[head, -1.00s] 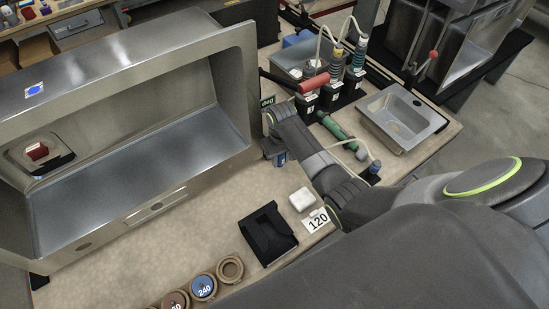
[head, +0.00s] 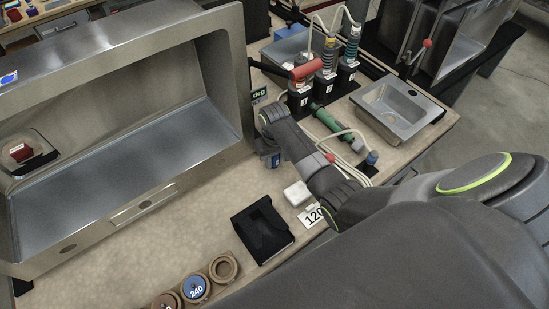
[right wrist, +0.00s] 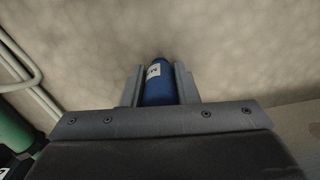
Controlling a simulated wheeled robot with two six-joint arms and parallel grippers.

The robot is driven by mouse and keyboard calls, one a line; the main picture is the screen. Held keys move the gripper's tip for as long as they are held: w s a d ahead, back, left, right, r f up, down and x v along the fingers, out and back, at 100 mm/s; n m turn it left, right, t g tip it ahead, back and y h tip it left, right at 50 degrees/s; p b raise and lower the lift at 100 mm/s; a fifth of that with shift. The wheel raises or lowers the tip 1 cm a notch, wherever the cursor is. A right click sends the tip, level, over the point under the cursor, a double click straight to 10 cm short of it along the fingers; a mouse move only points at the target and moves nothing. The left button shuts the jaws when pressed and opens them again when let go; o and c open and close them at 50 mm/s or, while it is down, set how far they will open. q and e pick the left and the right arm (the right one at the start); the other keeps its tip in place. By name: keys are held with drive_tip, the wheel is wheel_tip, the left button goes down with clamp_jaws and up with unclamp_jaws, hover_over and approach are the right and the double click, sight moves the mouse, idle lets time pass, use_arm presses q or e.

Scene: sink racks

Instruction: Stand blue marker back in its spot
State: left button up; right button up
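A blue cylinder with a white label, apparently the blue marker (right wrist: 159,84), sits between the two fingers of my right gripper (right wrist: 160,88) in the right wrist view. Both fingers lie close against its sides. In the head view the right gripper (head: 271,159) points down at the table beside the sink's right end, with blue showing between its fingers. Black labelled holders (head: 325,85) stand in a row behind it. Which of them is the marker's spot I cannot tell. My left gripper is out of view.
A large steel sink unit (head: 140,165) fills the left. A green-and-black tool (head: 327,120) lies near the holders. A small steel basin (head: 397,108), a white block (head: 297,194), a black stand (head: 262,229) and round rings (head: 224,267) are on the table.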

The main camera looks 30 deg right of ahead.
drive_tip(key=o, duration=0.4)
drive_tip(key=shift+r, duration=3.9)
drive_tip(key=shift+f, duration=0.1)
